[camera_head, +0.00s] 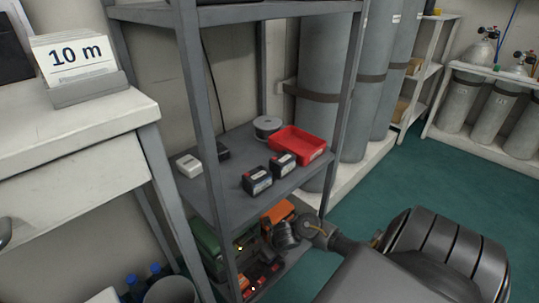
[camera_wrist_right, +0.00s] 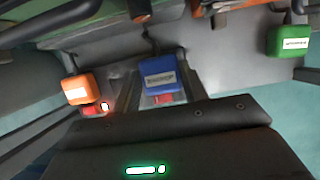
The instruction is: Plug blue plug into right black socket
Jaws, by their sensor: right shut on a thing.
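The blue plug (camera_wrist_right: 160,75), a block with a pale label and a cord at its far end, sits between the fingers of my right gripper (camera_wrist_right: 158,98) in the right wrist view. The gripper is shut on it. In the head view my right arm reaches from the lower right to the lower shelf; its fingers and the blue plug cannot be made out there. An orange plug (camera_wrist_right: 77,88) is to the left in the wrist view and a green plug (camera_wrist_right: 288,42) to the upper right. I cannot make out the right black socket. My left gripper is not in view.
On the lower shelf are a green case (camera_head: 207,241), an orange case (camera_head: 278,212) and red items with small lights (camera_head: 262,275). Shelf posts and the middle shelf (camera_head: 222,180), holding a red tray (camera_head: 298,143), stand close to my right arm.

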